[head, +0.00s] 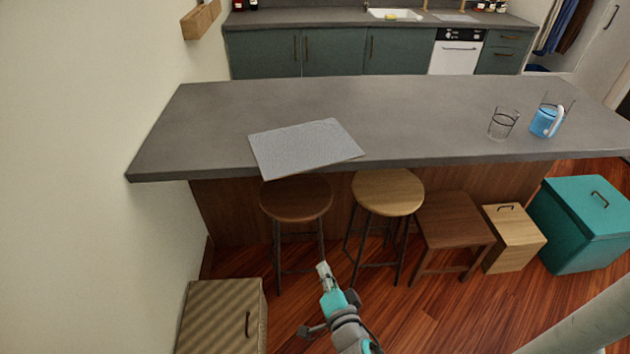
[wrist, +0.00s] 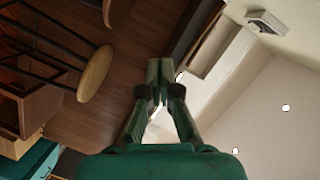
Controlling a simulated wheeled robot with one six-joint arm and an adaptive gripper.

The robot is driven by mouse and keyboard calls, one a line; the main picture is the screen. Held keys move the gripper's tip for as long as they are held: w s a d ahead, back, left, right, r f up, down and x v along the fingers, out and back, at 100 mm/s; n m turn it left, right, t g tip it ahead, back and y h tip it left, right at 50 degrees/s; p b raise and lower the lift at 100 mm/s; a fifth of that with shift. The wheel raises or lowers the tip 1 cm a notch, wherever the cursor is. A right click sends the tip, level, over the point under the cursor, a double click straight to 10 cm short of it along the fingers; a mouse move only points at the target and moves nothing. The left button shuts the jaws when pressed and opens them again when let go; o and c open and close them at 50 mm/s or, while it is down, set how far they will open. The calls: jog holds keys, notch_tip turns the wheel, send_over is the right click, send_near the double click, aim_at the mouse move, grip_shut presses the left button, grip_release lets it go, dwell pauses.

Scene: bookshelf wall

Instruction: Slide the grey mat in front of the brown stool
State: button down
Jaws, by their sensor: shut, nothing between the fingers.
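The grey mat (head: 305,147) lies flat on the left half of the grey counter (head: 410,115), tilted a little, its near left corner at or slightly over the front edge. The round brown stool (head: 297,200) stands at the counter's near side, just below the mat in the head view. My gripper (head: 323,268) is shut and empty, low in front of the stools and apart from the mat. In the wrist view, my gripper (wrist: 160,65) shows its fingers together. Part of the brown stool (wrist: 117,12) appears at the top there; I cannot make out the mat.
A light wood round stool (head: 388,192), a square brown stool (head: 452,220), a light wood box (head: 513,238) and a teal chest (head: 583,222) stand to the right. A beige box (head: 222,315) stands lower left.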

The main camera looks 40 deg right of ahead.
jog(key=w+d+r+m+g+h, duration=0.1)
jog(key=w+d+r+m+h, duration=0.4)
jog(key=w+d+r+m, duration=0.4)
jog(key=w+d, duration=0.5)
jog(key=w, duration=0.7)
jog(key=shift+d+f, duration=0.25)
jog(key=shift+f, duration=0.15)
jog(key=w, duration=0.2)
jog(key=shift+w+a, duration=0.15)
jog(key=shift+w, duration=0.35)
